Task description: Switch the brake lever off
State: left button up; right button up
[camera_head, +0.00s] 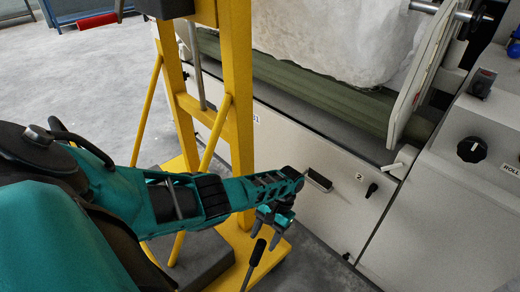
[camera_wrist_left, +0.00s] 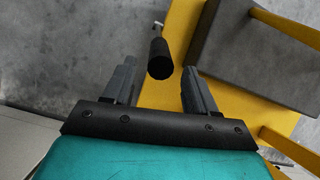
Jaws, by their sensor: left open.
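A lever with a black grip (camera_head: 257,253) on a thin metal rod stands at the bottom of the head view, just below my left gripper (camera_head: 273,222). I take it for the brake lever. In the left wrist view its black grip (camera_wrist_left: 160,62) lies between and beyond the two open fingers of my left gripper (camera_wrist_left: 159,78). The fingers are apart on either side of it in the picture; I see no contact. The lower end of the lever is cut off in the head view. My right gripper is not in view.
A yellow frame (camera_head: 236,80) with a dark grey block (camera_head: 205,262) on its base stands close to my left arm. Behind it is a pale machine panel (camera_head: 340,215) with a slot handle and a black knob (camera_head: 372,189). Grey floor lies at left.

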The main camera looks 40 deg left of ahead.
pick_arm(q)
jog(key=p+v, duration=0.1)
jog(key=v, duration=0.6)
jog(key=shift+r+p, duration=0.15)
jog(key=shift+p, duration=0.15)
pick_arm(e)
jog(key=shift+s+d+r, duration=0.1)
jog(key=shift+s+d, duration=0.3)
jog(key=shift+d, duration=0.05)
